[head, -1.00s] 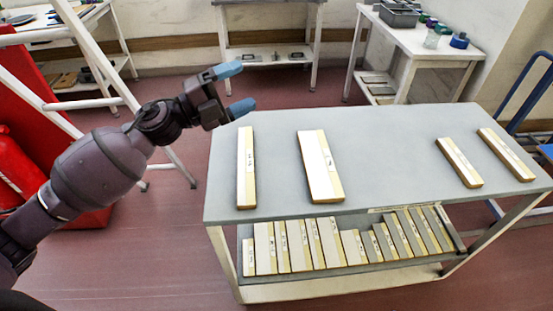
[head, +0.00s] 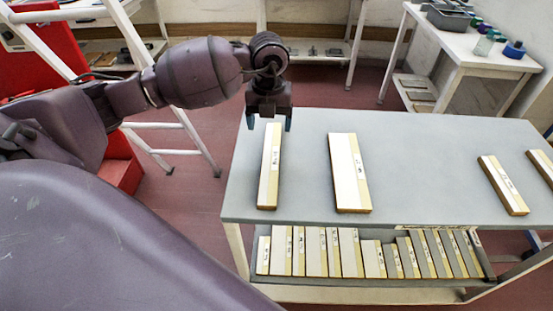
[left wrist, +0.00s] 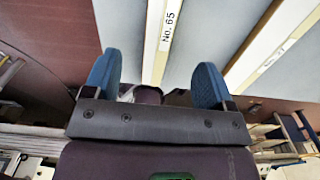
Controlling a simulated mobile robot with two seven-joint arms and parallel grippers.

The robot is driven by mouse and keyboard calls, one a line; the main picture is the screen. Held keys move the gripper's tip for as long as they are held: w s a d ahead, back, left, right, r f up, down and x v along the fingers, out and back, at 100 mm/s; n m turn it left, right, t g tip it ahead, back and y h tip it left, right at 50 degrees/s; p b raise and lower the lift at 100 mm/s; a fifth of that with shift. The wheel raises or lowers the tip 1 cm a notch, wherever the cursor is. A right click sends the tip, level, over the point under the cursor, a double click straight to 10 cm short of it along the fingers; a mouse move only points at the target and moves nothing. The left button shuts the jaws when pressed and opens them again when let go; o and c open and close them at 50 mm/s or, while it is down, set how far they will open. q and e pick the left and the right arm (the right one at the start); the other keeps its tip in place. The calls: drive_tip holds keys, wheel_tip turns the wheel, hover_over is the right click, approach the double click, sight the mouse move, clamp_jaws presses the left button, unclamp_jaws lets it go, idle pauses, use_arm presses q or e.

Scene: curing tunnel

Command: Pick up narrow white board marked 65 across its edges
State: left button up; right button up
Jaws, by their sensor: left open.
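The narrow white board (head: 269,182) lies on the left part of the grey table top, its long side running away from me. In the left wrist view the same board (left wrist: 153,42) carries a label reading "No. 65". My left gripper (head: 269,122) hangs over the board's far end, pointing down, with its blue fingertips apart. In the left wrist view the open gripper (left wrist: 156,76) has one finger on each side of the board's line, with nothing gripped. The height of the fingertips above the board is hard to tell. My right gripper is out of view.
A wider white board (head: 349,178) lies to the right on the table (head: 420,145), with clear surface between. Two more boards lie at the table's right end. A lower shelf holds a row of several boards. A white ladder (head: 185,140) stands left behind.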

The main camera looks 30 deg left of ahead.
sight(271, 156)
use_arm(q)
drive_tip(key=shift+f+b, duration=0.6)
drive_tip(key=shift+f, duration=4.85)
drive_tip(key=shift+c, duration=0.2)
drive_tip(key=c, duration=1)
drive_tip(key=shift+r, duration=0.1)
